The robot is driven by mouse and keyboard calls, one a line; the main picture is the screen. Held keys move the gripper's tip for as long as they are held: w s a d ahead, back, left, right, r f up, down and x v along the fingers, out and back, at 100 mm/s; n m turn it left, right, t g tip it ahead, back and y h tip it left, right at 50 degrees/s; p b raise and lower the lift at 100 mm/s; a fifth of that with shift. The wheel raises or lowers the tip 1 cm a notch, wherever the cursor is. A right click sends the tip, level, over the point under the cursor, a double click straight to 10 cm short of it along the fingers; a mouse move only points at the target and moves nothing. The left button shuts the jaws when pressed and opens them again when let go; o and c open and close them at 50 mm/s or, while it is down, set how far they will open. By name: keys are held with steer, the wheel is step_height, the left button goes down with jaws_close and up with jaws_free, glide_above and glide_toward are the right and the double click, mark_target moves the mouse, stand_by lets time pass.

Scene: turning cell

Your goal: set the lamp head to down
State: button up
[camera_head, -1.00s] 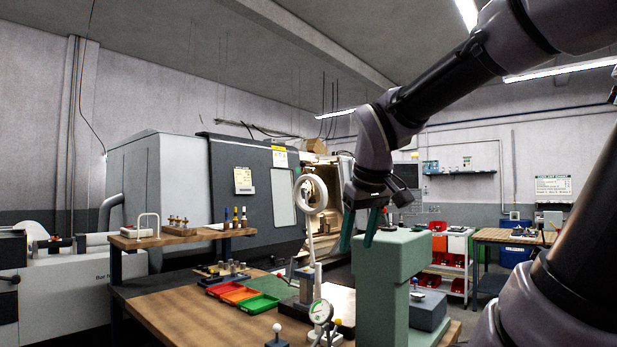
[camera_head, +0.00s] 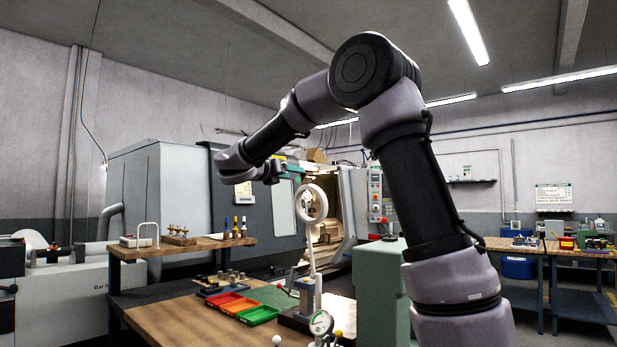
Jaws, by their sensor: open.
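The lamp has a white ring-shaped head (camera_head: 312,203) with a round opening, standing nearly upright and facing roughly toward my camera. A thin pale stem (camera_head: 313,262) carries it above the wooden bench. My gripper (camera_head: 294,171) is at the end of my raised arm, above and to the left of the lamp head in the picture. Its teal fingers show small and partly hidden behind my wrist; they are open, with nothing seen between them. The gripper appears apart from the ring; its depth relative to it is hard to judge.
Red, orange and green trays (camera_head: 245,309) lie on the bench (camera_head: 178,321) left of the lamp. A dial gauge (camera_head: 321,322) stands in front. A green pillar (camera_head: 379,290) stands to the right. A raised wooden shelf (camera_head: 180,246) holds small tools; the lathe (camera_head: 268,235) stands behind.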

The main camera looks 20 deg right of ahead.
steer(key=x, duration=1)
steer(key=shift+w+d, duration=0.15)
steer(key=shift+d, duration=0.1)
jaws_close()
stand_by(1.0)
